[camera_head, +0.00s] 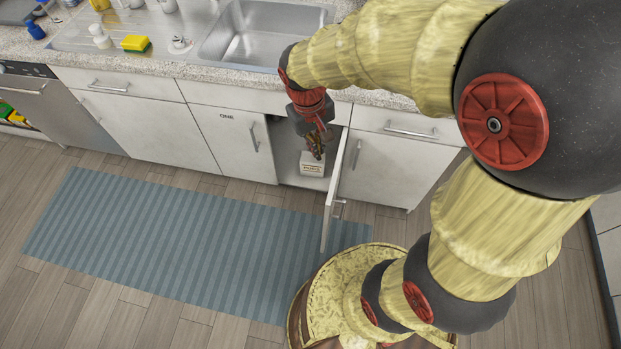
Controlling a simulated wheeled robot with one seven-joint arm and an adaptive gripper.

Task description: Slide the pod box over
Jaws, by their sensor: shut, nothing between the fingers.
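A small white box with dark lettering, which looks like the pod box (312,169), sits on the floor of the open cabinet under the counter, near its front edge. The lettering is too small to read surely. My gripper (318,157) reaches down into the cabinet opening. Its fingers are shut with nothing between them, and the tips are at the box's top or just behind it. I cannot tell whether they touch it. My arm hides the upper part of the opening and the deeper inside is dark.
The open cabinet door (336,189) stands out just right of the box. A closed door marked "ONE" (229,141) is on the left. Above are the sink (251,37) and a yellow sponge (136,43). A blue striped mat (180,244) lies on the floor.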

